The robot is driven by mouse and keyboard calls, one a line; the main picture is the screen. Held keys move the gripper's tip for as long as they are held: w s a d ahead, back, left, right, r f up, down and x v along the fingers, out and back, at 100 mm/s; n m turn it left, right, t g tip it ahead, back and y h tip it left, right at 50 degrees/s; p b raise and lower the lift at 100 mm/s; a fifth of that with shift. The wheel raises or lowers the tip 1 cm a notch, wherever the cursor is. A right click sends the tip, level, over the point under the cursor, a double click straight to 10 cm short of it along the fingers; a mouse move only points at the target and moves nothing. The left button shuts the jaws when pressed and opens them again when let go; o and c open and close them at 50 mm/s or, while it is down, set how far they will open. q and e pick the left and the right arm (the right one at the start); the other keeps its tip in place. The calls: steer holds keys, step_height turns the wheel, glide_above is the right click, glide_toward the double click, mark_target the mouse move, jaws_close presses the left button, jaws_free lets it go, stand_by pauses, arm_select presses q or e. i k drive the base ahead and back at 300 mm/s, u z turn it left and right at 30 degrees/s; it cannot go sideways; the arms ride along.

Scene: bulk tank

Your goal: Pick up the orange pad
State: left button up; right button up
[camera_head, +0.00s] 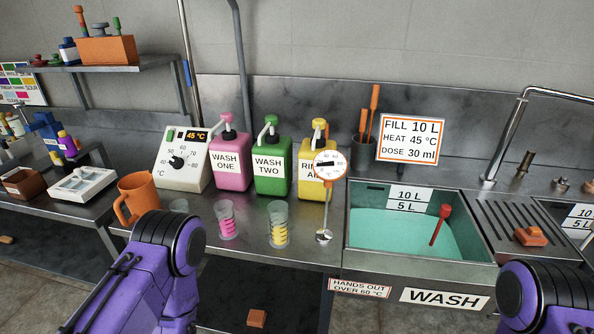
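An orange item (530,236), flat at the bottom with a raised top like a handle, rests on the ribbed drainboard to the right of the wash sink. It is the closest match to the orange pad, though I cannot tell its exact shape. A small orange-brown block (257,318) lies low down, below the counter. Parts of my purple arms show at the lower left and at the lower right, below the orange item. Neither gripper is in view, so I cannot see what they hold.
The wash sink (364,240) holds green liquid and a red-handled tool (440,224). An orange jug (137,198), two measuring cups, a dial thermometer (330,166) and pump bottles crowd the counter to its left. A curved tap (521,98) rises behind the drainboard.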

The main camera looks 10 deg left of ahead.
mark_target(531, 236)
steer(key=z, duration=1.5)
steer(key=k, duration=0.4)
steer(key=z, duration=1)
steer(key=k, duration=0.9)
steer(key=z, duration=0.55)
steer(key=i, duration=1.5)
steer(key=u, duration=1.1)
steer(key=i, duration=0.9)
steer(key=u, duration=1)
